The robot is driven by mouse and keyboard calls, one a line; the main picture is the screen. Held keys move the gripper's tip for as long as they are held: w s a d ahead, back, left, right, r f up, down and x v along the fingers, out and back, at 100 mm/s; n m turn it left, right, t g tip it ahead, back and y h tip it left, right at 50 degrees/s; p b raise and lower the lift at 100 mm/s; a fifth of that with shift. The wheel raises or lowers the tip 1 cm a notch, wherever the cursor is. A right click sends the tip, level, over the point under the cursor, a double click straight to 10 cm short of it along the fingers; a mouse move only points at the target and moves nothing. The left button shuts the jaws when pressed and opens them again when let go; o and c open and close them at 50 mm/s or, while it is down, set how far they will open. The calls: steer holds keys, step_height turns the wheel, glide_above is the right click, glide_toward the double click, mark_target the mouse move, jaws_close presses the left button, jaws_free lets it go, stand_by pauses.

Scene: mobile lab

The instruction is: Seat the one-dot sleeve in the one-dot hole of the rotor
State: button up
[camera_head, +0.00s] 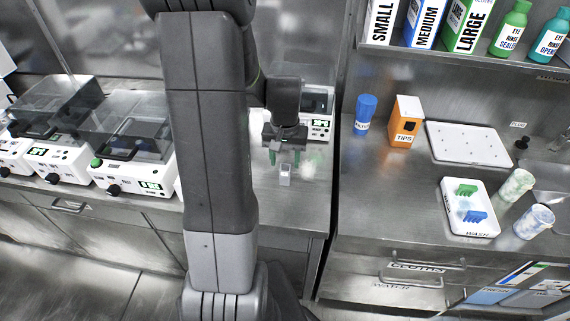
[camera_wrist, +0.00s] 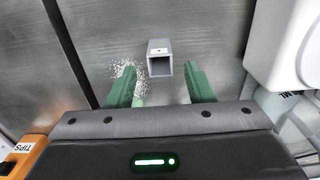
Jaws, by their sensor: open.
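A small grey square sleeve (camera_head: 285,175) stands on the steel bench below my gripper. In the wrist view the sleeve (camera_wrist: 159,47) shows an open end and one dark mark on its pale face; whether that is a single dot is too small to tell. My gripper (camera_head: 284,159) is open and empty. Its green fingers (camera_wrist: 160,88) point toward the sleeve, which appears just beyond and between the tips, apart from both. I cannot make out the rotor or its holes in either view; my arm covers part of the bench.
White instruments with clear lids (camera_head: 130,135) line the left bench. Another instrument (camera_head: 318,107) stands behind my gripper. A pale speckled patch (camera_wrist: 125,72) lies beside the sleeve. On the right counter are an orange tips box (camera_head: 403,122), a blue bottle (camera_head: 365,115) and a wash tray (camera_head: 455,222).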

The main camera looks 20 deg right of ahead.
step_height(320, 180, up, 8)
steer(key=shift+r+p, duration=0.35)
steer(key=shift+r, duration=0.45)
steer(key=c, duration=0.6)
steer(key=shift+w+a+r+p, duration=0.1)
steer(key=shift+a+r+p, duration=0.1)
steer(key=shift+r+p, duration=0.3)
steer(key=shift+w+a+r+p, duration=0.1)
steer(key=shift+a+r+p, duration=0.1)
steer(key=shift+r+p, duration=0.3)
steer(key=shift+c, duration=0.8)
glide_toward(285, 175)
steer(key=w+f, duration=0.2)
steer(key=shift+a+f+p, duration=0.15)
steer(key=shift+f+p, duration=0.2)
steer(key=shift+f, duration=0.9)
steer(key=shift+a+f+p, duration=0.15)
steer(key=shift+f+p, duration=0.15)
steer(key=shift+f, duration=0.95)
